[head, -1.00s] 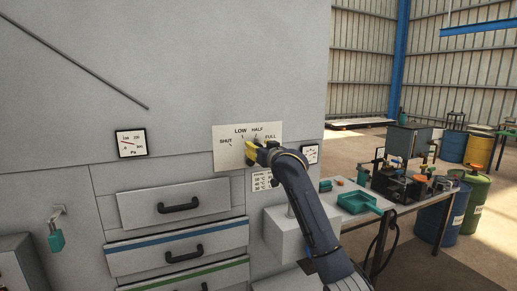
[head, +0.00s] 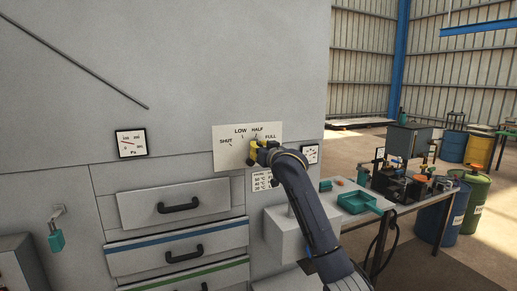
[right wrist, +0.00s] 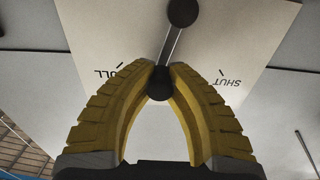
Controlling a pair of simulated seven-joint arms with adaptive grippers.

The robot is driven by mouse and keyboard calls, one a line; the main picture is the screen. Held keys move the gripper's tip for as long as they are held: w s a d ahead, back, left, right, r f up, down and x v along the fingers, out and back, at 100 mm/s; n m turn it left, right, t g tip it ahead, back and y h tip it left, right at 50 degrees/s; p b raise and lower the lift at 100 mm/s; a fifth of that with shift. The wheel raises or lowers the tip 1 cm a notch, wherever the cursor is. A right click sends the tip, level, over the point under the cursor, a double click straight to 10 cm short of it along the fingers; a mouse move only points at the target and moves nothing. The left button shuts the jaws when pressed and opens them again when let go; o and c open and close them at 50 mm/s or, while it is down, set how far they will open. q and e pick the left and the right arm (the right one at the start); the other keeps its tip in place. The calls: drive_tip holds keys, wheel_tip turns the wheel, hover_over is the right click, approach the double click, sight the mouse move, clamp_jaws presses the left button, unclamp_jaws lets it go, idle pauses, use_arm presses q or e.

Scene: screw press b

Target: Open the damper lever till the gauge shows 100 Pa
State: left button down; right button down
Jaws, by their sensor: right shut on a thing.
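The damper lever (right wrist: 172,45) is a thin metal rod with a dark hub and a dark knob, on a pale scale plate (head: 221,133) marked SHUT, LOW, HALF and FULL. In the right wrist view the rod leans towards the FULL side. My right gripper (right wrist: 161,76), with yellow fingers, is shut on the lever's knob. In the head view it covers most of the lever. The gauge (head: 131,143), marked Pa, is on the cabinet left of the plate. Its needle points up and left, but the exact value is too small to read. My left gripper is not in view.
A second small gauge (head: 310,154) and a printed card (head: 262,181) sit beside my right arm. Drawers with black handles (head: 184,251) are below left. The cabinet face above the plate is clear.

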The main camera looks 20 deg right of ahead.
drive_tip(key=shift+d, duration=0.1)
drive_tip(key=shift+w+d+f+m, duration=0.1)
drive_tip(key=shift+d+f+m, duration=0.3)
drive_tip(key=shift+m, duration=0.65)
drive_tip(key=shift+w+d+f+m, duration=0.15)
drive_tip(key=shift+d+m, duration=0.5)
drive_tip(key=shift+m, duration=0.35)
drive_tip(key=shift+s+d+f+m, duration=0.1)
drive_tip(key=shift+d+f+m, duration=0.3)
drive_tip(key=shift+m, duration=0.65)
drive_tip(key=shift+d, duration=0.15)
drive_tip(key=c, duration=1.2)
unclamp_jaws()
drive_tip(key=shift+o, duration=0.2)
drive_tip(key=s+d, duration=0.1)
drive_tip(key=s, duration=1.1)
drive_tip(key=shift+d, duration=0.15)
